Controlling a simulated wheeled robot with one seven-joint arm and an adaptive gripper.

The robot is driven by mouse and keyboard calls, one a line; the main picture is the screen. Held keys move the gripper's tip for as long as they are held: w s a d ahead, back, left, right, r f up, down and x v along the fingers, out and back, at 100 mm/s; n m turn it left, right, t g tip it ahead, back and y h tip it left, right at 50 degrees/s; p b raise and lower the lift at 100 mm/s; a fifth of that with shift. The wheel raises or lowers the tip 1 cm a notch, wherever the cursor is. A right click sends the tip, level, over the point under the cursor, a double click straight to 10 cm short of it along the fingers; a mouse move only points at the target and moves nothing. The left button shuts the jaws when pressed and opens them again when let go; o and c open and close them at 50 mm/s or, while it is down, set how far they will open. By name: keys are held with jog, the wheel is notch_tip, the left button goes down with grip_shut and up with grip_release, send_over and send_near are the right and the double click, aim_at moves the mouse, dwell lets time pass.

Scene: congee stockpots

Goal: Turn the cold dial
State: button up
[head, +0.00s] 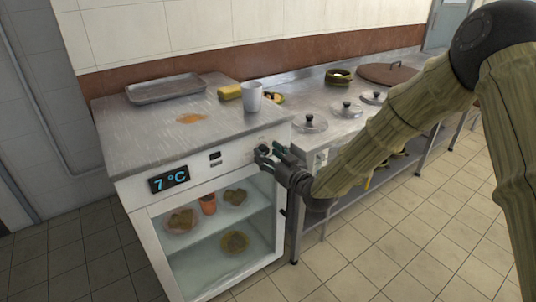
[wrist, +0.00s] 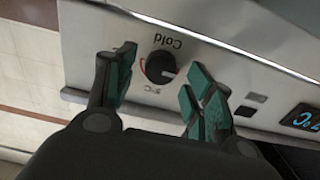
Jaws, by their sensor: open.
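The cold dial (wrist: 161,67) is a round dark knob with a red mark, on the pale front panel of the fridge unit. In the wrist view it appears upside down, with the word "Cold" beside it. My gripper (wrist: 157,88) is open, with one teal-padded finger on each side of the dial. I cannot tell whether either finger touches it. In the head view my gripper (head: 266,154) is at the right end of the panel and covers most of the dial. The display (head: 169,179) reads 7 °C.
A glass-fronted cabinet (head: 143,228) with food plates lies below the panel. A steel counter with lids (head: 310,122) extends right. A small dark switch (head: 215,155) sits left of my gripper.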

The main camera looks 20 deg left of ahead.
jog(key=shift+w+a, duration=0.25)
jog(key=shift+a, duration=0.1)
jog(key=c, duration=1)
